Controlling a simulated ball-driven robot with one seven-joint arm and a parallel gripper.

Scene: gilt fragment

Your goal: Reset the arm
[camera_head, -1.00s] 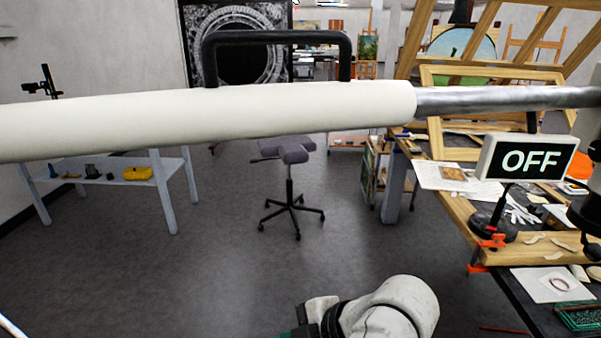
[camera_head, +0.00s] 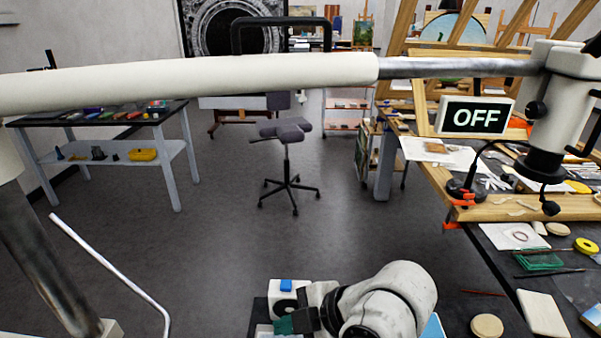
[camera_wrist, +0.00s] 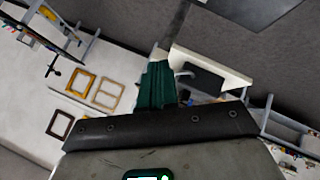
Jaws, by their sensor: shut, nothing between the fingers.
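My arm rises at the bottom middle of the head view as a white rounded link. My gripper (camera_head: 285,325), with green fingers, sits at its left end, low over the floor side and left of the workbench. In the wrist view, the green fingers of my gripper (camera_wrist: 156,85) are together and nothing shows between them. The gripper appears clear of the furniture.
A white boom (camera_head: 190,80) with a metal rod crosses the head view, carrying a microscope (camera_head: 560,110) and an OFF sign (camera_head: 476,117). A cluttered workbench (camera_head: 500,270) stands right. A stool (camera_head: 288,165) and shelved table (camera_head: 130,150) stand beyond open grey floor.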

